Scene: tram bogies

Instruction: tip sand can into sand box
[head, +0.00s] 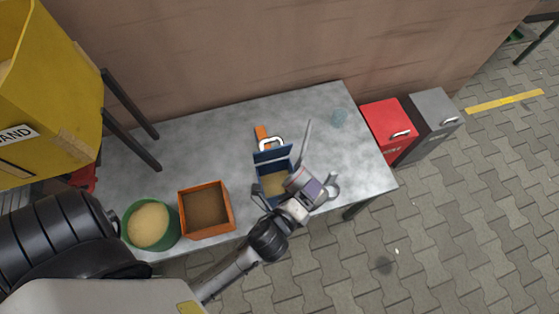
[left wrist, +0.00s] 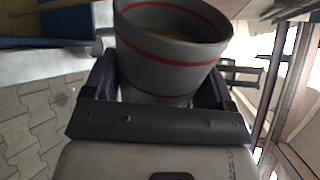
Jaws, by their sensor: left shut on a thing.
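My left gripper (head: 306,187) is shut on the sand can (left wrist: 172,52), a grey can with red bands. In the left wrist view the can sits between the dark fingers, and something tan shows inside its mouth. In the head view the can (head: 297,179) is small and partly covered by the gripper, at the right side of the blue sand box (head: 259,172). That box stands on the grey table with its lid up and tan sand inside. A blue box edge (left wrist: 50,43) also shows at upper left in the left wrist view. My right gripper is not in view.
On the grey table (head: 355,160) stand a green tub (head: 172,237) of tan material and an orange box (head: 222,234) with brown contents. A red bin (head: 383,121) and a grey bin (head: 432,108) stand right of it. A yellow SAND container (head: 60,90) is at left.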

